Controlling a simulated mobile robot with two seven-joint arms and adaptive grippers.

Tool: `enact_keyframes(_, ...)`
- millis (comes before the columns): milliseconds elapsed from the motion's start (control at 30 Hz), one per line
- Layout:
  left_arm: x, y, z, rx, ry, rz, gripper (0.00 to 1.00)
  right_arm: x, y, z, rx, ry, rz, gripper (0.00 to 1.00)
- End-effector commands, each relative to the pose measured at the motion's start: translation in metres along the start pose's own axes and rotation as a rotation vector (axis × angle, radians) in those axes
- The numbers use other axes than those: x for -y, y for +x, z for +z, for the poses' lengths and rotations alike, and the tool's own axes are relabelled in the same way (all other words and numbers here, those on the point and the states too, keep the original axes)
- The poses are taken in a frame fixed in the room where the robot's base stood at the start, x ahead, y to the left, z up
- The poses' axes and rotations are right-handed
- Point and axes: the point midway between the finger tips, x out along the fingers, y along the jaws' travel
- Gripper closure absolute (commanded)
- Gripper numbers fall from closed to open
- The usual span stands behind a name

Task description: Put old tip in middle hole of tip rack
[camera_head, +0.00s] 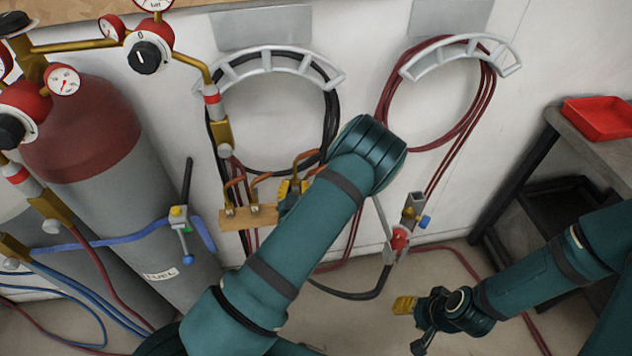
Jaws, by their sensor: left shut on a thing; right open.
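The tip rack (240,217) is a small tan block on the wall in the head view, left of my raised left arm. Bent copper-coloured tips with brass bases stand in it, one at the left end (230,198) and one nearer the middle (258,190). My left gripper (291,188) is at the rack's right end, partly hidden behind my own arm. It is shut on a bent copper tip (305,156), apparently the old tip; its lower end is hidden. I cannot tell which hole is below it.
A torch (400,238) hangs in a wall bracket right of my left arm. Hoses hang on two wall hooks (270,60) (460,42). A red-topped gas cylinder (95,150) with gauges stands left. A dark bench (590,150) with a red tray (598,118) is at right.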

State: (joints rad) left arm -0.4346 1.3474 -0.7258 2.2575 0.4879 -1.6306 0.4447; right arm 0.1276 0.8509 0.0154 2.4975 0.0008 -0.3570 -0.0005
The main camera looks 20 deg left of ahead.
Motion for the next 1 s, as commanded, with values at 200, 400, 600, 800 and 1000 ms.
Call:
enact_keyframes(200,0.04,0.004,0.024,-0.009,-0.01,-0.153,1.0,0.003,-0.007,0.001,0.005,0.0,-0.001,0.53)
enact_keyframes(400,0.054,0.004,0.034,-0.016,-0.019,-0.209,1.0,0.003,-0.007,0.002,0.006,0.0,-0.001,0.53)
enact_keyframes(600,0.054,0.004,0.038,-0.017,-0.02,-0.21,1.0,0.002,-0.004,0.001,0.004,0.0,0.0,0.53)
enact_keyframes(800,0.054,0.004,0.045,-0.017,-0.02,-0.209,1.0,0.0,0.001,0.001,0.002,0.0,0.0,0.53)
enact_keyframes(1000,0.054,0.005,0.054,-0.017,-0.02,-0.209,1.0,-0.002,0.007,0.0,-0.002,-0.001,0.0,0.53)
